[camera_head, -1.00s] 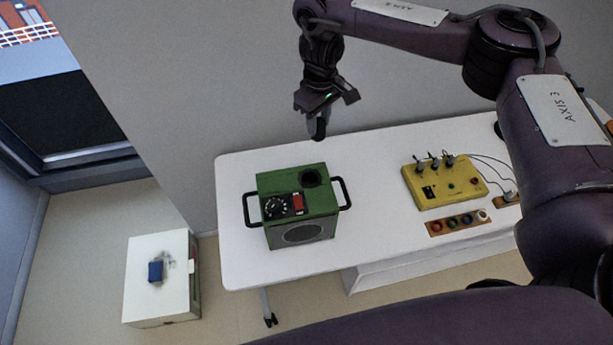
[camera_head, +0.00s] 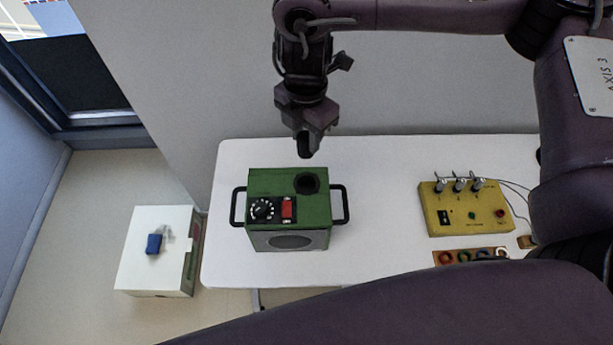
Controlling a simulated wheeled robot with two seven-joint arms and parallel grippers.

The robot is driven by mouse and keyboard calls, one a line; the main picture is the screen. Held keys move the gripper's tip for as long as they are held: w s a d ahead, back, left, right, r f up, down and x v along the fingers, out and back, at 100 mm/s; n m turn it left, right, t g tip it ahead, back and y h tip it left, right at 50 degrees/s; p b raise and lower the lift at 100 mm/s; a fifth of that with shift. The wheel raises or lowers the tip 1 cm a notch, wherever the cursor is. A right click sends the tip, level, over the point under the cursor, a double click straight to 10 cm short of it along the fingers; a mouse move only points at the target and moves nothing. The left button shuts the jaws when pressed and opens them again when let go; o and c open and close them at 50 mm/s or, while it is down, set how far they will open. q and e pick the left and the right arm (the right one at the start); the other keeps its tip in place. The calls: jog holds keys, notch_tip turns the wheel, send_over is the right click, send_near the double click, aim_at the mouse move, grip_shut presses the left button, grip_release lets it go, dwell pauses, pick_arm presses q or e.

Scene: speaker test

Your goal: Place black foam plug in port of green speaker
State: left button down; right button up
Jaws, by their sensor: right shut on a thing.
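The green speaker (camera_head: 275,182) stands on the white table, with a black dial, a red switch and a handle on each side. Its round dark port (camera_head: 307,183) is open in the top face, toward the back right. My right gripper (camera_head: 307,143) points down above and just behind the port. It is shut on the black foam plug (camera_head: 305,150), whose dark lower end shows under the fingers, apart from the speaker. The rest of the plug is hidden by the fingers. My left gripper is not in view.
A yellow box (camera_head: 465,222) with several plugs and wires stands at the right of the white table (camera_head: 380,190). A wooden strip with coloured rings (camera_head: 470,256) lies before it. A white box (camera_head: 150,270) with a blue item stands on the floor at left.

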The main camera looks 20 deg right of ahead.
notch_tip(320, 180, down, 12)
jog(key=shift+f+b, duration=0.2)
jog(key=shift+b, duration=0.15)
jog(key=shift+w+d+f, duration=0.1)
jog(key=shift+f, duration=1.4)
jog(key=shift+f+b, duration=0.1)
jog(key=shift+b, duration=0.2)
